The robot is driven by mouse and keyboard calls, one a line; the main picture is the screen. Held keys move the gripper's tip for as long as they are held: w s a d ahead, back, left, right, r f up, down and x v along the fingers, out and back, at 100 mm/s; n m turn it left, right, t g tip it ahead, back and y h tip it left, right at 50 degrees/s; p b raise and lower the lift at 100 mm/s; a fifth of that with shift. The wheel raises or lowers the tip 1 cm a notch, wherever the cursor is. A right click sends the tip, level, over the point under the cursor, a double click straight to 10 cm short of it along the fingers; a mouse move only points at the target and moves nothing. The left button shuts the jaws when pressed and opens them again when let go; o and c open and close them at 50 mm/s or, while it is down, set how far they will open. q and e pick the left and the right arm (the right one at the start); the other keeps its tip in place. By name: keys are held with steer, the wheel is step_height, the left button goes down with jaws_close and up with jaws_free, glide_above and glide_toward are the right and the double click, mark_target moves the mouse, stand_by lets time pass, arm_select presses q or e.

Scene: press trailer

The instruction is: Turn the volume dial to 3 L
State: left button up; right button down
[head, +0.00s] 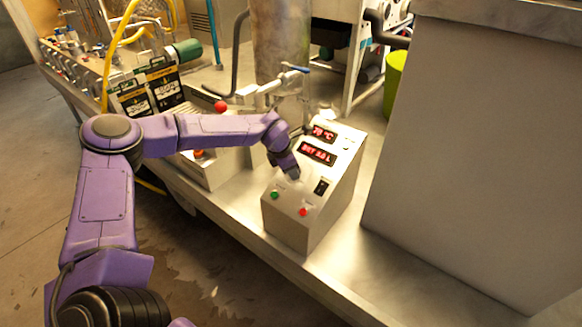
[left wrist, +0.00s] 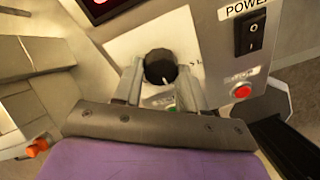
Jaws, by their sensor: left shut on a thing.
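The volume dial (left wrist: 159,66) is a black round knob with a white pointer line, on a pale plate of the control box. In the left wrist view the pointer is toward the lower right. My left gripper (left wrist: 160,82) has one finger on each side of the dial and is shut on it. In the head view my left gripper (head: 292,172) reaches the box's sloped face and hides the dial. The lower red display (head: 318,154) seems to read SET 3.0 L, though the digits are small. My right gripper is out of view.
The control box (head: 312,228) stands on a metal trailer deck (head: 352,275). Its face has a power switch (head: 321,187), a red button (head: 303,212), a green button (head: 275,195) and a temperature display (head: 324,134). A large steel cabinet (head: 470,150) stands to the right.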

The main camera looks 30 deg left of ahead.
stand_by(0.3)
arm_select(q)
steer(key=o, duration=1.1)
steer(key=shift+c, duration=0.2)
steer(key=b+v, duration=0.2)
steer(key=v, duration=0.8)
steer(key=shift+r, duration=0.2)
steer(key=shift+s, duration=0.1)
